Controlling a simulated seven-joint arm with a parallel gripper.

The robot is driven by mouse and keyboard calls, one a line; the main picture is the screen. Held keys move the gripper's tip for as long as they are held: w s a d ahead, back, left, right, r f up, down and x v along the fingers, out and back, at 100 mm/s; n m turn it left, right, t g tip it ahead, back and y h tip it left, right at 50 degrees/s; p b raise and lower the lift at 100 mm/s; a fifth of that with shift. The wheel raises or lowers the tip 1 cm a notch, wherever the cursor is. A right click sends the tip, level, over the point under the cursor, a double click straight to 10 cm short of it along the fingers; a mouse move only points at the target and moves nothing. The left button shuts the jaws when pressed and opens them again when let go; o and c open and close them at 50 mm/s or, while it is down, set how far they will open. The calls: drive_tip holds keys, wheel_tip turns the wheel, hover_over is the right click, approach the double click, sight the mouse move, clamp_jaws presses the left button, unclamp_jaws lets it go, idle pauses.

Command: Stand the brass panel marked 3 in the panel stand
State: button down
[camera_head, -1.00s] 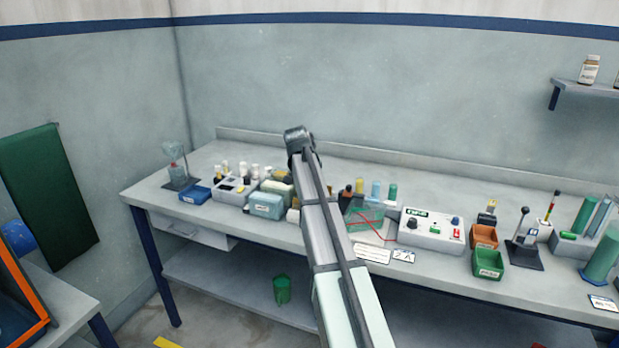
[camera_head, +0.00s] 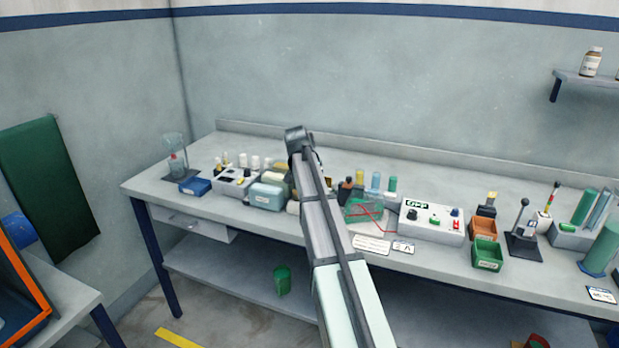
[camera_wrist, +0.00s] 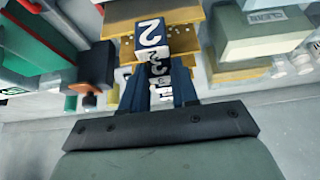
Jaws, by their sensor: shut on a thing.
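Brass panels (camera_wrist: 128,14) with dark tags show at the top middle of the wrist view. The largest tag (camera_wrist: 151,34) reads 2. Smaller tags in line below it are only partly readable, and I cannot make out a clear 3. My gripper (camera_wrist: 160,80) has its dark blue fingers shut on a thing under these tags. It looks like a brass panel, but its mark is unclear. In the head view my arm hides the gripper, and only a bit of brass (camera_head: 328,184) shows beside it. I cannot pick out the panel stand clearly.
A teal box (camera_head: 267,197) stands left of my arm, with several white-capped bottles behind. The bench's back strip is clear.

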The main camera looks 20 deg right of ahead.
drive_tip(key=c, duration=0.8)
unclamp_jaws()
drive_tip(key=shift+r, duration=0.15)
drive_tip(key=v, duration=1.3)
drive_tip(key=shift+r, duration=0.3)
